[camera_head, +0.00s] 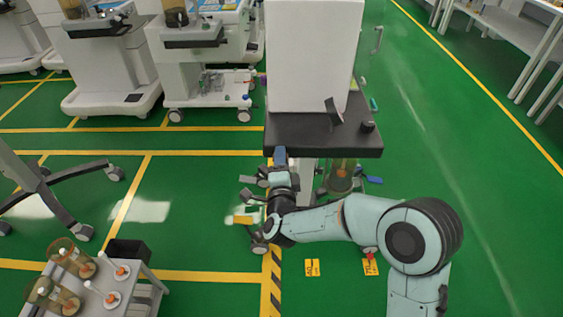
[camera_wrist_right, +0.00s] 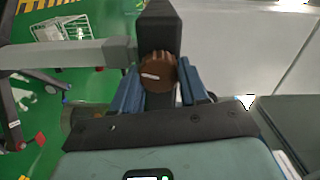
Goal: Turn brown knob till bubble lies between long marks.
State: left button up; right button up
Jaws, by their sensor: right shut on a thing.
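The brown knob (camera_wrist_right: 157,68) shows in the right wrist view as a ribbed disc with a short pale line on its face. It sits on a dark upright block (camera_wrist_right: 159,25). My right gripper (camera_wrist_right: 160,84) has its blue fingers on either side of the knob and is shut on it. In the head view my right gripper (camera_head: 280,158) is at the left front edge of a dark shelf, and the knob is hidden there. I cannot make out the bubble or the long marks in either view. My left gripper is not in view.
The dark shelf (camera_head: 335,145) carries a tall white box (camera_head: 310,60). A grey bar (camera_wrist_right: 75,53) runs left from the block. A small cart (camera_head: 140,275) with amber canisters stands at the lower left. Green floor is open on the right.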

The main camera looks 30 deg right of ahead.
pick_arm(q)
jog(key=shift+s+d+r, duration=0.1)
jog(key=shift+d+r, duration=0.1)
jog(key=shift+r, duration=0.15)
pick_arm(e)
jog(key=shift+r+n, duration=0.1)
jog(key=shift+n, duration=2.3)
pick_arm(q)
jog(key=shift+p, duration=0.3)
pick_arm(e)
jog(key=shift+d, duration=0.1)
jog(key=o, duration=1.1)
jog(key=shift+c, duration=0.2)
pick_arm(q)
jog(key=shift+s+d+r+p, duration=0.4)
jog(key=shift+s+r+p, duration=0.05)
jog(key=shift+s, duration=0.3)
pick_arm(e)
jog(key=v, duration=1.3)
jog(key=shift+s, duration=0.2)
